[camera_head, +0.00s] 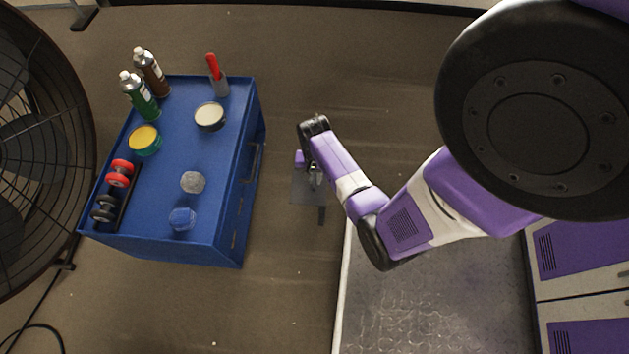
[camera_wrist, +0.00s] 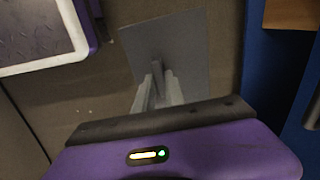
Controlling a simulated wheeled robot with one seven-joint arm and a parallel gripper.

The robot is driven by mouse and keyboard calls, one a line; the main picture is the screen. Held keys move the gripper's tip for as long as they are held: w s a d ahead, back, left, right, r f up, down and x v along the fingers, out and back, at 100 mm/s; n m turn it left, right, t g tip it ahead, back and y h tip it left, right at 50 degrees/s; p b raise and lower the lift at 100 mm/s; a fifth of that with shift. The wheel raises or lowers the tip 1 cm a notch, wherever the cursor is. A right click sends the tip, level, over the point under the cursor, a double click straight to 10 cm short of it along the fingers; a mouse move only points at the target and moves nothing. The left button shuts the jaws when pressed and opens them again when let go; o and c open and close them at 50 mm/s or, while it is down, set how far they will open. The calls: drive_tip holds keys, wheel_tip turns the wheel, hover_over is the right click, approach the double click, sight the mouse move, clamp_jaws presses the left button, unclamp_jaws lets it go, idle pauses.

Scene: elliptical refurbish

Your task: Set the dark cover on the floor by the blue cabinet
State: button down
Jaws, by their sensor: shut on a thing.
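The dark cover is a flat grey rectangular plate (camera_head: 300,190), seen in the head view below my gripper (camera_head: 314,178), between the blue cabinet and a white-rimmed platform. In the wrist view the plate (camera_wrist: 190,40) fills the space beyond my fingertips (camera_wrist: 157,85), which are shut on a thin upright part in its middle. Whether the cover touches the floor cannot be told. The blue cabinet (camera_head: 160,205) stands just left of the cover with a gap of floor between; its blue side also shows at the right of the wrist view (camera_wrist: 268,75).
A large fan (camera_head: 35,130) stands at far left. The platform (camera_head: 430,310) lies right. Floor behind the cover is clear.

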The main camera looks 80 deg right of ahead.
drive_tip(key=shift+f, duration=0.75)
drive_tip(key=c, duration=1.4)
unclamp_jaws()
